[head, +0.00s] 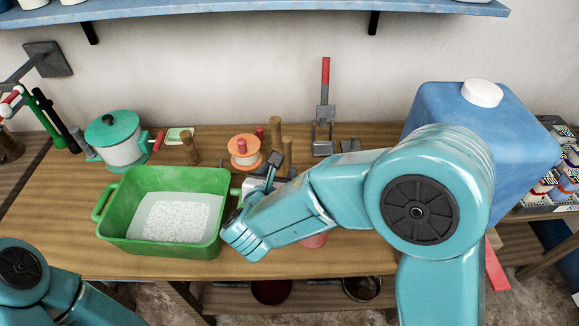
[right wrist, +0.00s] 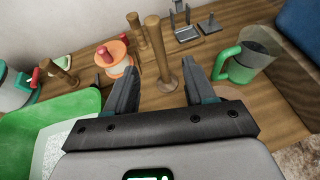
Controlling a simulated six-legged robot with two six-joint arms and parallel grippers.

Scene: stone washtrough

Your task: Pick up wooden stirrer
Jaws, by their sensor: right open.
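Several upright wooden pieces stand on the bench; which is the wooden stirrer I cannot tell for sure. One tall wooden rod (right wrist: 159,48) shows between my right fingers in the right wrist view. A second rod (right wrist: 139,31) stands just behind it, also seen in the head view (head: 276,132). A shorter wooden piece (head: 191,149) stands further left. My right gripper (right wrist: 162,72) is open and empty, its fingers to either side of the nearest rod; contact is not visible. In the head view the right gripper (head: 277,169) is partly hidden by its own wrist. My left gripper is out of view.
A green tub (head: 110,221) holding white grains in liquid sits left of my right gripper. An orange spool (head: 244,152) stands behind, a green-handled jug (right wrist: 243,67) to the right in the wrist view. A green-lidded pot (head: 122,150) and a blue container (head: 515,150) flank the bench.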

